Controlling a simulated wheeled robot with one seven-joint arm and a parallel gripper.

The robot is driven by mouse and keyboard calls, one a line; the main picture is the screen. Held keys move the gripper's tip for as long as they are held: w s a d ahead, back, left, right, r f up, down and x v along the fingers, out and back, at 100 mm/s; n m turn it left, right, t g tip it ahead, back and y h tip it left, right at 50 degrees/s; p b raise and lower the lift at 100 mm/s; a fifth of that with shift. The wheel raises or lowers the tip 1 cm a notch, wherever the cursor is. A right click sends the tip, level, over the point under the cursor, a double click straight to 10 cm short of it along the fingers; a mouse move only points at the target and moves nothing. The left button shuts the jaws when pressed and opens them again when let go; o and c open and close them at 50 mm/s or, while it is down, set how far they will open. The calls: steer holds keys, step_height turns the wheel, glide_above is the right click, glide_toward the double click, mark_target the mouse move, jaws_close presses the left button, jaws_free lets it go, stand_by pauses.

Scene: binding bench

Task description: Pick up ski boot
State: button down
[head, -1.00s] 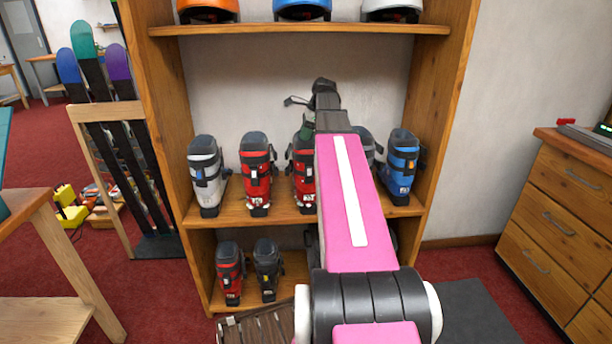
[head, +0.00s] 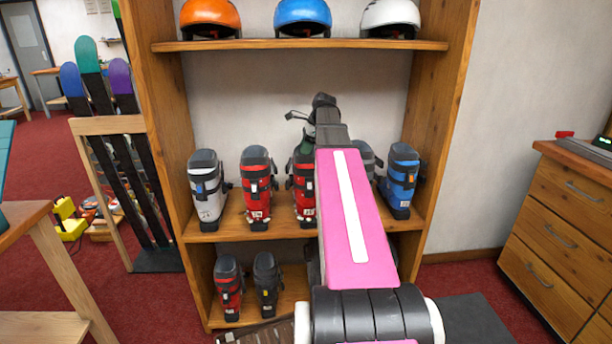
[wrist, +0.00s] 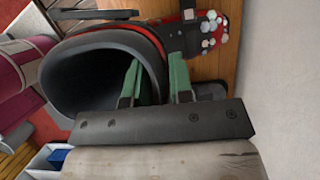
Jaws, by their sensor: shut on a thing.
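A red and black ski boot (head: 303,188) stands on the middle shelf, partly hidden behind my pink arm. In the wrist view the boot's dark open cuff (wrist: 85,75) with its red-edged rim fills the left and centre. My gripper (wrist: 156,82) has green fingers, one inside the cuff opening and one outside, shut on the cuff wall. In the head view my gripper (head: 308,142) shows only a little green at the top of this boot. The boot looks upright, and I cannot tell whether its sole touches the shelf.
A red boot (head: 257,187) and a grey one (head: 207,190) stand left; a blue boot (head: 401,180) stands right, with a grey one partly hidden behind my arm. Helmets sit on the shelf (head: 350,45) above. Two boots stand below. Wooden uprights bound both sides.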

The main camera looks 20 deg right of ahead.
steer(key=shift+w+r, duration=0.1)
step_height(320, 180, up, 12)
steer(key=shift+r, duration=0.2)
stand_by(0.8)
